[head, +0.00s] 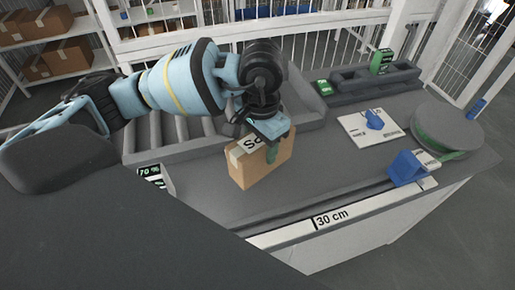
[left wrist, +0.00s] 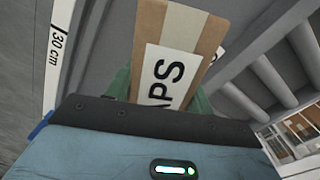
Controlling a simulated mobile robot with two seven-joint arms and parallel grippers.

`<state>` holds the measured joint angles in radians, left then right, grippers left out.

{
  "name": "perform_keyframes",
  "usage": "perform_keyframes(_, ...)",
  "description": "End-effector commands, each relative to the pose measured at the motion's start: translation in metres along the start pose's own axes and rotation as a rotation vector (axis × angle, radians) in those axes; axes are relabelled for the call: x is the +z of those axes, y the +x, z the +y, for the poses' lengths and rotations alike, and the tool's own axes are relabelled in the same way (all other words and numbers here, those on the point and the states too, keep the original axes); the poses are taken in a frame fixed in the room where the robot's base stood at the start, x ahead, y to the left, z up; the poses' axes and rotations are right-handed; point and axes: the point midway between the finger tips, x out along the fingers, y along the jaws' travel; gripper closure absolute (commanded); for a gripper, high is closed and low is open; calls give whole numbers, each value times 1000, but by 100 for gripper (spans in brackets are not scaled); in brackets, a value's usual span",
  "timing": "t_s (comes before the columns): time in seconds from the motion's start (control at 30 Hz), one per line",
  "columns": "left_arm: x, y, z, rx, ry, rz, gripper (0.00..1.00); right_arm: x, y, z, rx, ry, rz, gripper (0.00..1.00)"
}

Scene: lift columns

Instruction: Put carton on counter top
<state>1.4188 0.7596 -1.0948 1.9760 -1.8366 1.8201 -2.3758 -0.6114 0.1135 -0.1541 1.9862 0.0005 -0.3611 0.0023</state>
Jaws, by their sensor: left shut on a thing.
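The carton (head: 262,166) is a brown cardboard box with a white label, partly hidden by my gripper in the head view. In the left wrist view the carton (left wrist: 205,45) shows between the green fingers, with its label reading "APS". My left gripper (head: 271,152) is shut on the carton from above. The carton is over or on the grey counter top (head: 330,155), near the roller tray; I cannot tell whether its bottom touches the counter. My right gripper is not in view.
A roller tray (head: 300,128) lies behind the carton. A 30 cm ruler strip (head: 345,213) marks the front edge.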

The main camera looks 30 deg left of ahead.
Motion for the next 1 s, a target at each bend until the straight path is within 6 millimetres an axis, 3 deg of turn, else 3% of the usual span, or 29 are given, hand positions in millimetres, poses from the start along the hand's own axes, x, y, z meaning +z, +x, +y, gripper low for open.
perform_keyframes(0.17,-1,0,-2,0,0,1,81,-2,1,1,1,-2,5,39)
perform_keyframes(0.33,-6,2,-15,-1,-3,0,81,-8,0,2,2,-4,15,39)
perform_keyframes(0.57,-5,33,-13,-1,0,2,81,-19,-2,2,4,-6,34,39)
perform_keyframes(0.97,-5,41,-13,0,1,0,81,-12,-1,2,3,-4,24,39)
perform_keyframes(1.0,-5,41,-13,0,1,-1,45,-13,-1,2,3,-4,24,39)
